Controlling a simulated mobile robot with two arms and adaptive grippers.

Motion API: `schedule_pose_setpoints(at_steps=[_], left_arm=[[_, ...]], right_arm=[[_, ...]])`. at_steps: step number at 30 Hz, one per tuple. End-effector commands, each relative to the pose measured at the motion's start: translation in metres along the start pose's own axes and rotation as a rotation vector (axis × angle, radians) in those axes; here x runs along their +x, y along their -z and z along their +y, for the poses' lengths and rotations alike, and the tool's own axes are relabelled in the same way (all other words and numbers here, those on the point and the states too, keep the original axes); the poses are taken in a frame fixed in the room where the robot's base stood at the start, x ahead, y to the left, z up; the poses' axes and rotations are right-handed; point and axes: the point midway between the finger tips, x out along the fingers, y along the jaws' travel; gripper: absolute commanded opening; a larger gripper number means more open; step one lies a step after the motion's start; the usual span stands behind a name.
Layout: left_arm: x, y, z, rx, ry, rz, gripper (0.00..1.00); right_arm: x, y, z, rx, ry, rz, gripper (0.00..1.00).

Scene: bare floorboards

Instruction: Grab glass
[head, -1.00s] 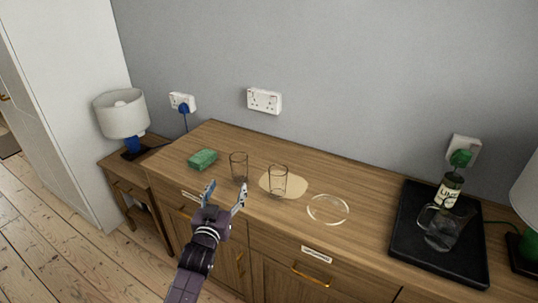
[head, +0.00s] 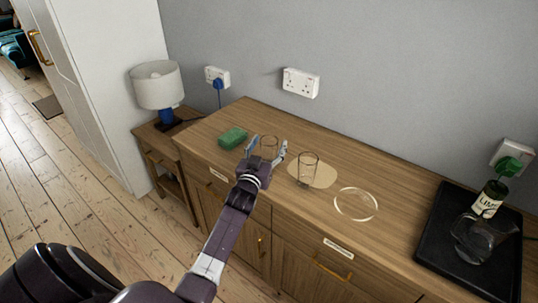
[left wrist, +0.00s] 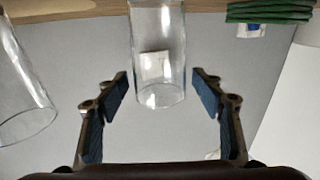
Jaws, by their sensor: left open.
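Two clear glasses stand upright on the wooden sideboard (head: 390,218). My left gripper (head: 267,145) is open, and in the head view the left glass (head: 269,155) shows between its fingers, partly hidden by them. In the left wrist view, which looks upside down, this glass (left wrist: 158,50) lies in line with the gap between the open fingers (left wrist: 160,80), with space on both sides. The other glass (head: 308,169) stands to the right on a pale round mat (head: 325,177); it shows at the left edge of the left wrist view (left wrist: 18,90). My right gripper is not in view.
A black tray (head: 440,235) holds a jug (head: 475,243) and a bottle (head: 489,199). A lamp (head: 157,85) stands on a side table.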

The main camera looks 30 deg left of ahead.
Motion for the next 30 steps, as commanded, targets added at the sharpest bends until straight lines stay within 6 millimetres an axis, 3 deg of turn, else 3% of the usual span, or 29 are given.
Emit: schedule_pose_setpoints(at_steps=[8, 23, 30], left_arm=[[0.0033, -0.0003, 0.0, 0.001, 0.0, 0.0, 0.62], [0.003, -0.0006, 0.0, 0.001, 0.0, -0.001, 0.09], [0.0033, 0.0013, 0.0001, 0.001, 0.0, 0.002, 0.08]], right_arm=[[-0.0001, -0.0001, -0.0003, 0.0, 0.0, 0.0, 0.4], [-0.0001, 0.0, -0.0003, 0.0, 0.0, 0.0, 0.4], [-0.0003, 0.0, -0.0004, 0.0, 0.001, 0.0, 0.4]])
